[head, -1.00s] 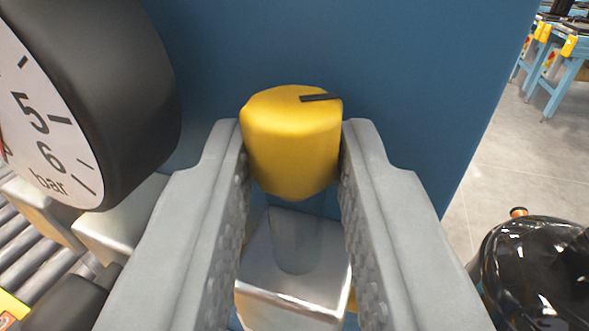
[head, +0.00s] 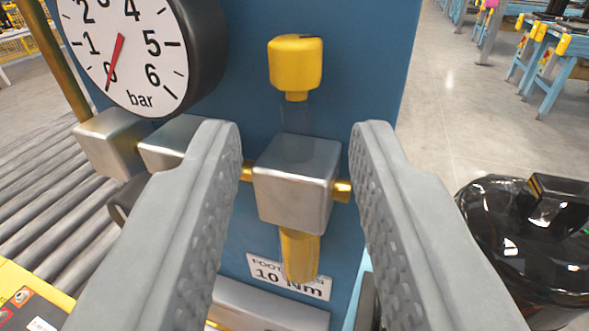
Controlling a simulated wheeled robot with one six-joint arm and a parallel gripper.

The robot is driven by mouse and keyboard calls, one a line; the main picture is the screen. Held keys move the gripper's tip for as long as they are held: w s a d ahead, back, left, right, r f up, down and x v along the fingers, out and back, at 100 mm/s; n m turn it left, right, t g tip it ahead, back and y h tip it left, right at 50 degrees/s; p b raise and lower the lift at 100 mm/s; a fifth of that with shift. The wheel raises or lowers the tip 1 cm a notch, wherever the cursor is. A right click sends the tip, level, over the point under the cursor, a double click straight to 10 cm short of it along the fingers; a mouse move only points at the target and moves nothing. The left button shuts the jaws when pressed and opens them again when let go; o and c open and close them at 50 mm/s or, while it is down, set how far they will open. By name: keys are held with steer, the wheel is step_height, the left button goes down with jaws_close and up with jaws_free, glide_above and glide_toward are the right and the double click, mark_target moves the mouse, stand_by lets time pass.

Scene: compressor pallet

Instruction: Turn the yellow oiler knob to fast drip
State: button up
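The yellow oiler knob (head: 295,64) stands upright above a silver metal block (head: 297,186), joined to it by a clear sight piece. A dark pointer mark on the knob's top is partly visible and points toward the right. A yellow bowl (head: 299,255) hangs under the block. My gripper (head: 295,150) is open and empty. Its two grey fingers are wide apart, either side of the block in the picture, and the knob lies beyond and above the fingertips, untouched.
A pressure gauge (head: 130,50) marked in bar is at upper left, its red needle near 0. A blue panel (head: 365,60) stands behind the knob. Silver blocks (head: 110,142) and brass pipe are left. Rollers (head: 50,190) lie far left; a glossy black object (head: 510,235) is right.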

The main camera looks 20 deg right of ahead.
steer(key=v, duration=1)
steer(key=shift+s, duration=0.15)
step_height(320, 180, up, 6)
steer(key=w+a+m+g+h, duration=0.1)
steer(key=w+m+g+h, duration=0.1)
steer(key=m+g+h, duration=0.1)
steer(key=g, duration=0.3)
glide_toward(291, 61)
steer(key=shift+y, duration=0.3)
steer(key=x, duration=0.8)
steer(key=shift+w+d, duration=0.15)
steer(key=shift+d, duration=0.1)
jaws_close()
